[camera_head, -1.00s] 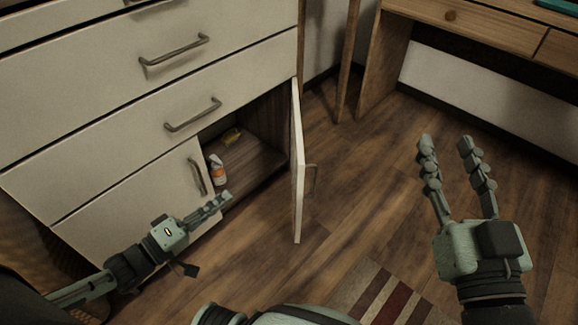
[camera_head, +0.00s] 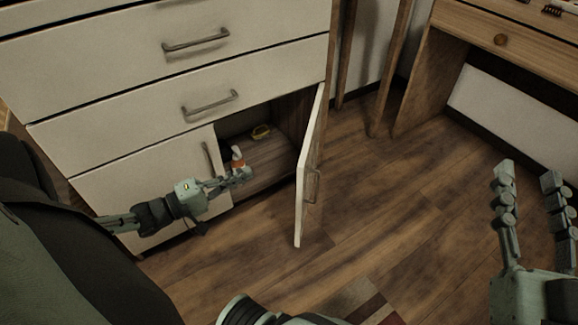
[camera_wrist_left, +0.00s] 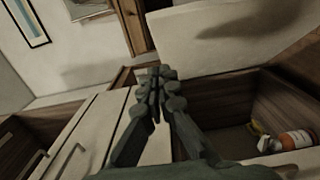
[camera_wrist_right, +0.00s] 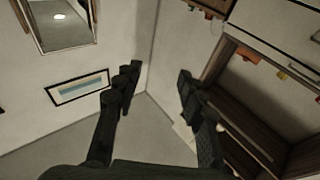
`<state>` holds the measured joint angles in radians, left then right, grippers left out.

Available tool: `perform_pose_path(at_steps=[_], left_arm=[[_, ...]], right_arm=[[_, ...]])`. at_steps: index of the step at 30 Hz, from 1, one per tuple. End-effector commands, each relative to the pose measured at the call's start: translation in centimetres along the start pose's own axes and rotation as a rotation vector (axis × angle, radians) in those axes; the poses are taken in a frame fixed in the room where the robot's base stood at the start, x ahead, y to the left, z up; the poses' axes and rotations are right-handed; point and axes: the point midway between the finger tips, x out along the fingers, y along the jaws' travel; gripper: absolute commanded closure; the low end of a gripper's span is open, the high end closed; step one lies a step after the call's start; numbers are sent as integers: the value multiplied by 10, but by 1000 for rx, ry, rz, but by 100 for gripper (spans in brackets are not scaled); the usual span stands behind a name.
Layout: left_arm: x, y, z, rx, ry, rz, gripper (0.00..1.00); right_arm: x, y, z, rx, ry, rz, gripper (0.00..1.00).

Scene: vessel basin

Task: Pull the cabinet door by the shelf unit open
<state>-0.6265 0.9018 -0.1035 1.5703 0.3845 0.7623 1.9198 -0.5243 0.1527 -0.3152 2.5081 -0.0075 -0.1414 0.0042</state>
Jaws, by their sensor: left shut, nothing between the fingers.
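The white cabinet door (camera_head: 310,170) on the right stands swung well out from the cabinet, with a metal handle (camera_head: 313,186) on its outer face. The opening behind it shows a wooden floor with an orange-and-white bottle (camera_head: 237,155) and a small yellow item (camera_head: 261,131). My left gripper (camera_head: 246,174) is shut and empty in front of the opening, left of the open door and apart from it. The bottle also shows in the left wrist view (camera_wrist_left: 294,140). My right gripper (camera_head: 528,175) is open and empty over the floor at the right.
The left cabinet door (camera_head: 150,182) is closed, under drawers with bar handles (camera_head: 210,104). A wooden desk (camera_head: 450,60) stands at the back right. The wood floor (camera_head: 400,190) between door and desk is clear. A striped rug (camera_head: 375,308) lies near my base.

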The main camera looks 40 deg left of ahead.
Motion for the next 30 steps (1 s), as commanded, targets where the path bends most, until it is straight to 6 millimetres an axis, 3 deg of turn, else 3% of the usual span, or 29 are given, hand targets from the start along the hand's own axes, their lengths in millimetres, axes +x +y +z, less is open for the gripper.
perform_pose_path(at_steps=[4, 12, 19, 30], left_arm=[[33, 0, 0, 2, 0, 7, 100], [86, 0, 6, -2, -1, 4, 100], [104, 0, 25, -1, 0, 1, 100], [107, 0, 29, 1, 0, 0, 100]], right_arm=[[-2, -7, -23, 21, 130, -13, 60], [-5, -2, -46, 11, 289, -5, 60], [-7, -1, -53, 8, 329, -4, 60], [-7, -1, -54, 8, 337, -4, 60]])
